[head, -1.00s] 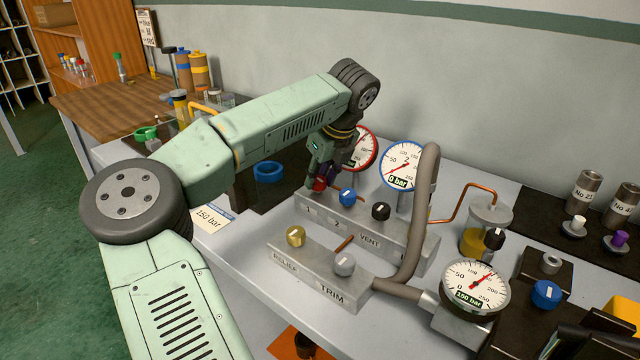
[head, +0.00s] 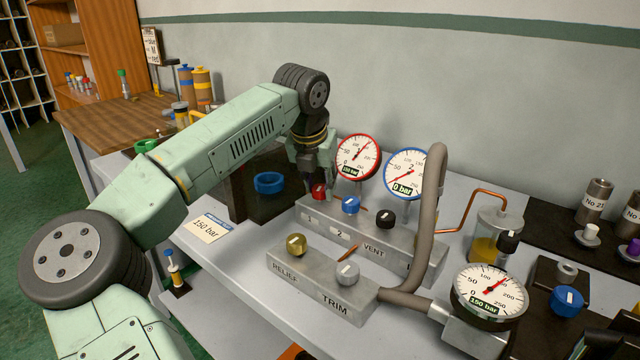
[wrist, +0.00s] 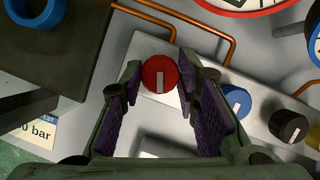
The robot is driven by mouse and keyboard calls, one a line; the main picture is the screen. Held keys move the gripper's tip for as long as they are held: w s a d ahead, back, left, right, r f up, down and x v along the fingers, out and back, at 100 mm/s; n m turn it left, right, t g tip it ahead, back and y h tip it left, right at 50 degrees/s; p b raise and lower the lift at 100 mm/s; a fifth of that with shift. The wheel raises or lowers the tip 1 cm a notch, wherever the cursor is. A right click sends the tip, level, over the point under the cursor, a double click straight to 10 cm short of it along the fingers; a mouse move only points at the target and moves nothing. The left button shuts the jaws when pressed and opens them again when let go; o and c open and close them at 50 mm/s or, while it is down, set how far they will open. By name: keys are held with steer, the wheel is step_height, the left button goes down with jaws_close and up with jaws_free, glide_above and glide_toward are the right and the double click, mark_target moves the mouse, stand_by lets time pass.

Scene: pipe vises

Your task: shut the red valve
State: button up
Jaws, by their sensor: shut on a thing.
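The red valve (head: 319,191) is a round knob at the left end of the rear manifold block, above the number 1. In the wrist view the red valve (wrist: 160,73) sits between the two purple-padded fingers, its white mark lying along the finger direction. My gripper (wrist: 159,90) is shut on it, a finger on each side. In the head view my gripper (head: 318,172) comes down on the valve from above and partly hides it. The red-rimmed gauge (head: 357,157) behind reads 150 bar. The blue-rimmed gauge (head: 405,174) reads 0 bar.
Close right of the red valve are a blue knob (head: 350,205) and a black knob (head: 385,216). A front block holds a brass knob (head: 296,244) and a grey knob (head: 347,272). A thick grey pipe (head: 425,220) rises at the right. The front gauge (head: 489,294) reads 150 bar.

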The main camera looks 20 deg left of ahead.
steer(key=shift+m+h+p, duration=0.8)
steer(key=shift+m, duration=1.3)
steer(key=shift+a, duration=0.1)
steer(key=o, duration=1.2)
steer(key=shift+c, duration=0.2)
steer(key=v, duration=1.2)
steer(key=shift+w, duration=0.2)
steer(key=shift+r, duration=0.1)
